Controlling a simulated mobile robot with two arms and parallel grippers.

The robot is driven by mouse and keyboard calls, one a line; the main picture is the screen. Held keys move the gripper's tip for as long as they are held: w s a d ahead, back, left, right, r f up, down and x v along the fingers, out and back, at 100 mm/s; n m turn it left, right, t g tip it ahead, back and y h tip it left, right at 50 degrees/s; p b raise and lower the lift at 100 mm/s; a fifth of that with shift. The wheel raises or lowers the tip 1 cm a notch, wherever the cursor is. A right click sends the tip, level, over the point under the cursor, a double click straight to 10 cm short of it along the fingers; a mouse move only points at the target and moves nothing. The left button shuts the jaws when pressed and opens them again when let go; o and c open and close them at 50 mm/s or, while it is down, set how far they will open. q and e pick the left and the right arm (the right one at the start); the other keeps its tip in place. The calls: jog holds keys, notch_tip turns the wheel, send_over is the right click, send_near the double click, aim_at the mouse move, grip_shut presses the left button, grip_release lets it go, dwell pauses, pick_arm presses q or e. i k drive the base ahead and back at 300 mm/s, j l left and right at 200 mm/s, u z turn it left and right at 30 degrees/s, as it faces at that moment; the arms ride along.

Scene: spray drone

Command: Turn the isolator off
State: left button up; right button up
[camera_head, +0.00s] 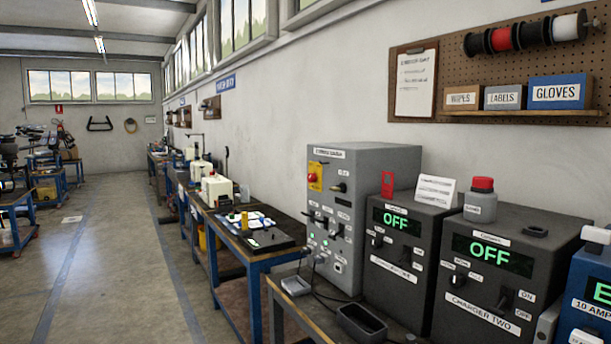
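A grey cabinet (372,165) stands on the bench against the wall. On the upper left of its front is a yellow plate with a red knob (313,178), which looks like the isolator. Its label and exact position are too small to read. A black switch (340,187) is beside it, and several more dark switches and small green lights sit lower on the front. Neither of my grippers is in view.
Two dark charger boxes reading OFF (396,221) (489,253) stand right of the cabinet, with a blue box (590,300) at the right edge. A black tray (362,323) lies in front.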

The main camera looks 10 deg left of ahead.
aim_at(312, 177)
jog(key=i+j, duration=0.2)
jog(key=j, duration=0.15)
jog(key=i+j+z, duration=0.1)
jog(key=i+j, duration=0.25)
jog(key=j, duration=0.3)
jog(key=i+j, duration=0.2)
jog(key=j, duration=0.15)
jog(key=i+j+z, duration=0.1)
jog(key=j, duration=0.25)
jog(key=i+j, duration=0.25)
jog(key=i+j+z, duration=0.1)
jog(key=j, duration=0.35)
